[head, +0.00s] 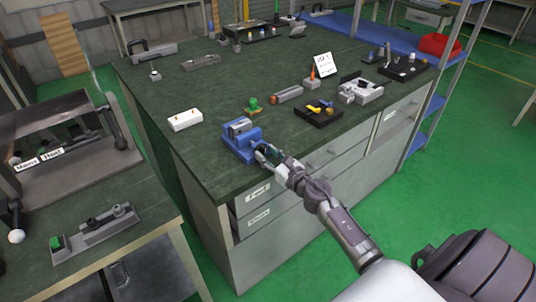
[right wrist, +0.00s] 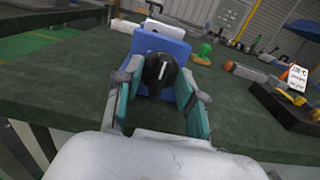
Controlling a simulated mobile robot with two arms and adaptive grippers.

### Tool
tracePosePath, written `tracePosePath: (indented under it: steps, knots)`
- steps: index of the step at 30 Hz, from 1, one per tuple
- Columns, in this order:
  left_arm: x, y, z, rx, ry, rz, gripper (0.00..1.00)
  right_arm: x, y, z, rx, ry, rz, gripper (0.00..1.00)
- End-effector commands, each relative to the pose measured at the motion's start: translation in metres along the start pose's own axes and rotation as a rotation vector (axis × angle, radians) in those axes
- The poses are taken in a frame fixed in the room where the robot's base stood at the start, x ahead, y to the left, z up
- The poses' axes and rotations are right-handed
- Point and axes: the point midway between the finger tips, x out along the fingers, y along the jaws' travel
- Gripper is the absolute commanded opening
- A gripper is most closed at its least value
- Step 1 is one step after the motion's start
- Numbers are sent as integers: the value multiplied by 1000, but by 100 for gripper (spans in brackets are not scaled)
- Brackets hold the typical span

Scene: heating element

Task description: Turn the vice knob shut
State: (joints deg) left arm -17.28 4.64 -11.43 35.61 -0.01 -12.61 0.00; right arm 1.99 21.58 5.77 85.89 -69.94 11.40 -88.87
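The blue vice (head: 240,141) stands near the front edge of the green-topped workbench. It also shows in the right wrist view (right wrist: 158,45), with a light grey part on top. Its black round knob (right wrist: 160,70) has a white line that stands nearly upright and faces my right gripper. My right gripper (head: 262,152) is at the front of the vice; in the right wrist view its teal-padded fingers (right wrist: 160,98) are apart, one on each side of the knob. I cannot tell whether the pads touch the knob. My left gripper is not in view.
The workbench (head: 195,150) holds a white block (head: 185,120), a green knob piece (head: 253,104), a black tray (head: 318,115) and a white sign (head: 323,65). A second bench with a machine (head: 65,150) stands at the left.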

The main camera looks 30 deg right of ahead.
Motion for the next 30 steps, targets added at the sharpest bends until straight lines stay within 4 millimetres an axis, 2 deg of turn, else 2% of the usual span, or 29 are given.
tracePosePath:
  steps: [5, 12, 22, 30]
  knots:
    - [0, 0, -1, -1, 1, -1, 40, 0, 0, 0, 1, 0, 0, 38]
    - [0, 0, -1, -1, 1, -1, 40, 0, 0, 0, 1, 1, 0, 0]
    - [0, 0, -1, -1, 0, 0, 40, -1, 0, 0, 19, 1, 0, 0]
    - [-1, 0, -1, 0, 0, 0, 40, -1, -1, 0, 141, 1, -1, 0]
